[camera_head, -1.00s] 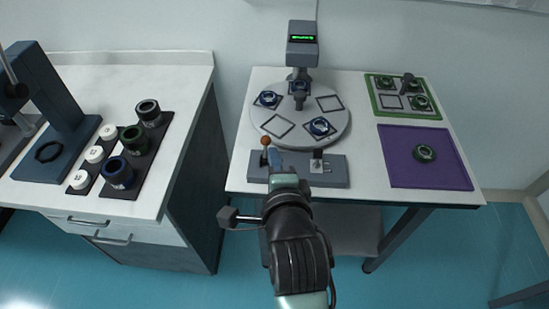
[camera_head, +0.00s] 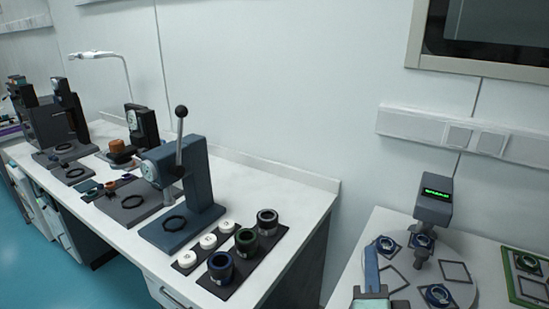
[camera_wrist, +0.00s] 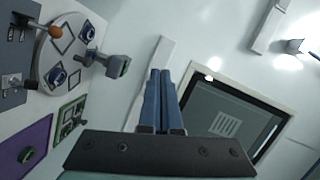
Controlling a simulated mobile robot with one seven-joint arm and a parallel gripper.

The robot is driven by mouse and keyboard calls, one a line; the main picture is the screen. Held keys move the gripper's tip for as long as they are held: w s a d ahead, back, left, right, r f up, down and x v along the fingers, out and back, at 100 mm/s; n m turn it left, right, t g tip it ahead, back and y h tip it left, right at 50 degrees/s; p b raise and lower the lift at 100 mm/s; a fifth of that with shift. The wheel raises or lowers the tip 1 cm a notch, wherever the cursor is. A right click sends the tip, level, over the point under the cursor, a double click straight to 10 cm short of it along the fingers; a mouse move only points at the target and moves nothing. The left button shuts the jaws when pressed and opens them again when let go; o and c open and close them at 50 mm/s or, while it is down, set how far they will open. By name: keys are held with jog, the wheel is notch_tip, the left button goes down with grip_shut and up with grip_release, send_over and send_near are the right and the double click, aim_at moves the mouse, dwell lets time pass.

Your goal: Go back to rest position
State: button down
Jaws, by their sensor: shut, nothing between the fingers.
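My gripper (camera_wrist: 161,85) is in the middle of the wrist view, with its two blue fingers side by side, shut and empty. In the head view part of my gripper (camera_head: 371,268) shows at the bottom, in front of the right-hand table. In the wrist view the fingers point at the white wall, clear of any object. The round turntable (camera_wrist: 54,31) with its blue-ringed parts lies to the left of the fingers in that view.
A device with a green display (camera_head: 435,200) stands behind the turntable. On the left bench are a lever press (camera_head: 190,180) and a dark tray with ringed cylinders (camera_head: 246,262). A purple mat (camera_wrist: 28,150) lies on the right-hand table. A dark framed panel (camera_wrist: 228,115) is on the wall.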

jog(key=a+r+n+t+y, duration=0.1)
jog(key=a+r+n+t, duration=0.3)
jog(key=r, duration=0.6)
jog(key=a+r+n+t+y, duration=0.15)
jog(key=a+r+n, duration=0.3)
jog(key=r, duration=0.55)
jog(key=s+a+r+n+t+y, duration=0.1)
jog(key=s+a+r+n+t, duration=0.1)
jog(key=r, duration=0.5)
jog(key=s+a+r+n+t+y, duration=0.1)
jog(key=s+a+r+n+t, duration=0.2)
jog(key=s+a+r+n, duration=0.2)
notch_tip(320, 180, up, 3)
jog(key=shift+s+r+n+t, duration=0.1)
jog(key=shift+s+n+t, duration=0.25)
jog(key=shift+s+n, duration=0.8)
jog(key=c, duration=1.5)
grip_release()
jog(key=shift+w+y, duration=0.2)
jog(key=shift+y, duration=0.05)
jog(key=shift+c, duration=0.2)
